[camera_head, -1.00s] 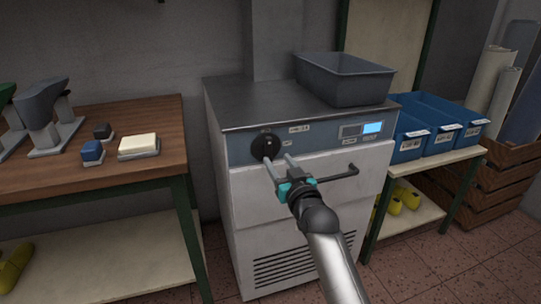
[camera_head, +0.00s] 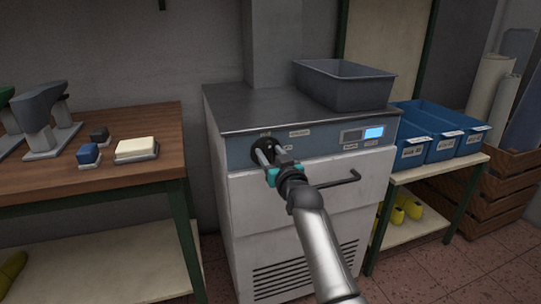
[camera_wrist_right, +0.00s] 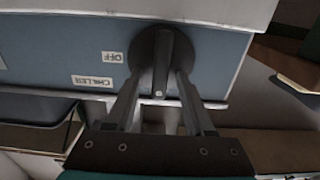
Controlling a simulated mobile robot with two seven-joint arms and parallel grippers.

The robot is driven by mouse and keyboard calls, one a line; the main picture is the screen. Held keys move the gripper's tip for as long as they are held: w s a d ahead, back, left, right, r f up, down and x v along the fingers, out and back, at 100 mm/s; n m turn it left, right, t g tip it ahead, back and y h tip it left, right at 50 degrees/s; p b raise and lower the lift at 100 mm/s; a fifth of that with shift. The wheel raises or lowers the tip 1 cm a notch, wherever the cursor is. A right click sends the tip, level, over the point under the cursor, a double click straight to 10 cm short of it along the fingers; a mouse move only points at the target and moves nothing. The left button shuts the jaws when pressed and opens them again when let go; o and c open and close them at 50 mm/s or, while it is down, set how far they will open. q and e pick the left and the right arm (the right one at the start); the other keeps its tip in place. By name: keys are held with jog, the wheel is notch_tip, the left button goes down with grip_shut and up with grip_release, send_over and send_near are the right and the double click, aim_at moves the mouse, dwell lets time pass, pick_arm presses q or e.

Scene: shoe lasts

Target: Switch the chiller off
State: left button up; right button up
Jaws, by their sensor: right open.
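The chiller (camera_head: 290,215) is a pale cabinet with a blue-grey control strip and a steel top. A black round knob (camera_head: 264,144) sits at the left of the strip. In the upside-down right wrist view the knob (camera_wrist_right: 163,50) has a bar handle with a white dot at its end, pointing down the picture; an OFF label (camera_wrist_right: 112,57) is at its left. My right gripper (camera_head: 268,152) is open at the knob. Its fingers (camera_wrist_right: 161,82) stand on both sides of the bar; contact is unclear. A lit display (camera_head: 373,133) shows at the right. My left gripper is not in view.
A black door handle (camera_head: 340,181) sticks out below the strip. A grey bin (camera_head: 345,84) stands on the chiller. A wooden workbench (camera_head: 60,178) is close at left. Blue bins (camera_head: 440,147) stand on a shelf at right.

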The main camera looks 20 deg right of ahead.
grip_shut()
dwell(0.3)
